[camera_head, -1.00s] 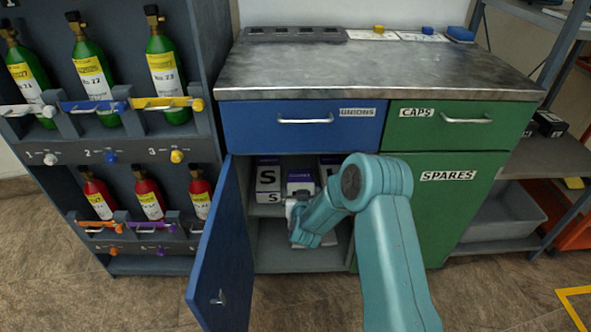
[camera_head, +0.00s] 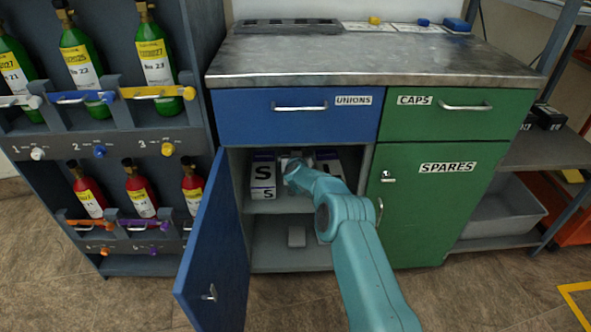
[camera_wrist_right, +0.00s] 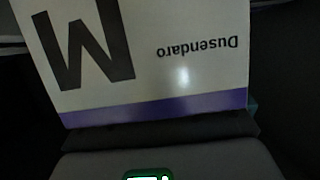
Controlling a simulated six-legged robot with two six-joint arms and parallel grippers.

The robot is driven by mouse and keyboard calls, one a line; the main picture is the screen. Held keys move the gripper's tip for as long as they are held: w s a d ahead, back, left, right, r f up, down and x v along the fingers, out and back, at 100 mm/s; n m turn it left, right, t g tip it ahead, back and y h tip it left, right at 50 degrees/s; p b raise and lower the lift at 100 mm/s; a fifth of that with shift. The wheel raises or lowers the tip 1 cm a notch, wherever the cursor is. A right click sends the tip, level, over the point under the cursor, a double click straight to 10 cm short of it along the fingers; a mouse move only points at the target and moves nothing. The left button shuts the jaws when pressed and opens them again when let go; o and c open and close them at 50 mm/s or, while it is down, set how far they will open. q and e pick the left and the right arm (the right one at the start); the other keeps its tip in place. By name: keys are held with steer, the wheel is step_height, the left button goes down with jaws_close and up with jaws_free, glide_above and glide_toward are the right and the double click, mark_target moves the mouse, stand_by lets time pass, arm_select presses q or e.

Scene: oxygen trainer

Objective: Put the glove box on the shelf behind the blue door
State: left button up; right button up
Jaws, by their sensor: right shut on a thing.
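The blue door (camera_head: 215,250) stands open to the left, showing a cupboard with an upper shelf (camera_head: 285,205) and a lower floor. My right arm reaches in, and its gripper (camera_head: 293,166) is at upper-shelf height. In the right wrist view it is shut on a white glove box (camera_wrist_right: 190,50) marked "M" and "Dusendaro", with a purple edge. In the head view my arm mostly hides this box, and I cannot tell whether it touches the shelf. A white box marked "S" (camera_head: 262,180) stands on the shelf just left of the gripper. My left gripper is not in view.
Another box (camera_head: 329,163) is on the shelf to the right, partly hidden by my arm. A small grey object (camera_head: 296,237) lies on the cupboard floor. The green spares door (camera_head: 435,220) is shut. A bottle rack (camera_head: 110,140) stands close left of the open door.

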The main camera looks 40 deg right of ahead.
steer(key=f+b, duration=0.1)
steer(key=f, duration=0.1)
steer(key=f+b, duration=0.2)
steer(key=f, duration=0.1)
steer(key=shift+w+d+f, duration=0.2)
steer(key=shift+f, duration=0.15)
steer(key=shift+r, duration=0.3)
steer(key=shift+f, duration=0.2)
steer(key=o, duration=1)
steer(key=shift+c, duration=0.2)
steer(key=shift+r, duration=0.15)
steer(key=shift+s+a+r+p, duration=0.25)
steer(key=shift+s+p, duration=0.1)
steer(key=shift+p, duration=0.1)
steer(key=p+v, duration=0.4)
steer(key=v, duration=0.7)
steer(key=shift+a, duration=0.1)
